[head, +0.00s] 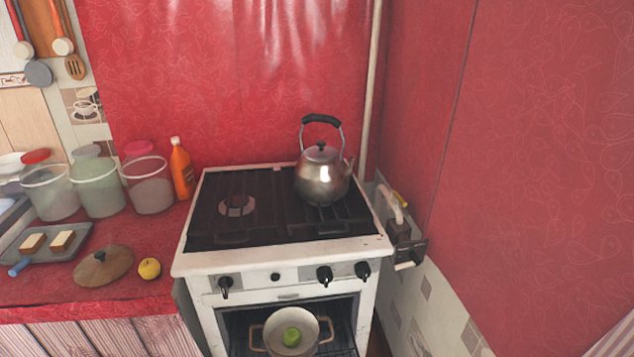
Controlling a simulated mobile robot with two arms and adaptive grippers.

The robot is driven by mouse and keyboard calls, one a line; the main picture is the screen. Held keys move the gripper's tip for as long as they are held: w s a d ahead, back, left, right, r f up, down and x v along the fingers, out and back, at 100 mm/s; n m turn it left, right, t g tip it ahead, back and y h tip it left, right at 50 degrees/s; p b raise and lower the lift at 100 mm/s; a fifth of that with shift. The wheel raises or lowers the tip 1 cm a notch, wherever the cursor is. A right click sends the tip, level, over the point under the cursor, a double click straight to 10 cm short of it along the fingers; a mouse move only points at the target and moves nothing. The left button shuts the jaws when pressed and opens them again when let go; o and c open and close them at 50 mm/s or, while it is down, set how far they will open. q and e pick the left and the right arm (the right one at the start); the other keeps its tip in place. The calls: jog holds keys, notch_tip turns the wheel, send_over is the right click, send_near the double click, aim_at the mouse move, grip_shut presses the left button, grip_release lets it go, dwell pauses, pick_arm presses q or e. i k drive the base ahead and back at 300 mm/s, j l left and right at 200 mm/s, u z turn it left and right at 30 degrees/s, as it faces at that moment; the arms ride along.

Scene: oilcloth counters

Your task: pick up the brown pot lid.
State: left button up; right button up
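The brown pot lid (103,266) lies flat on the red counter (140,285) at the left of the head view, near the counter's front edge. It is round with a small dark knob on top. Nothing covers it. Neither of my grippers shows in the head view.
A yellow fruit (149,268) sits just right of the lid. A grey tray (75,232) with two white-and-brown blocks lies behind it to the left. Canisters (149,184) and an orange bottle (182,168) stand behind. The stove (278,260) holds a kettle (322,176); a pot (291,332) sits in its open oven.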

aim_at(106, 264)
jog(key=k+u, duration=0.1)
jog(key=u, duration=1.3)
jog(key=z, duration=1.1)
jog(key=i+j, duration=0.15)
jog(key=j, duration=0.25)
jog(key=i+j, duration=0.15)
jog(key=j, duration=0.25)
jog(key=i+j+u, duration=0.1)
jog(key=j, duration=0.3)
jog(key=i+j, duration=0.25)
jog(key=j+u, duration=0.05)
jog(key=j, duration=0.1)
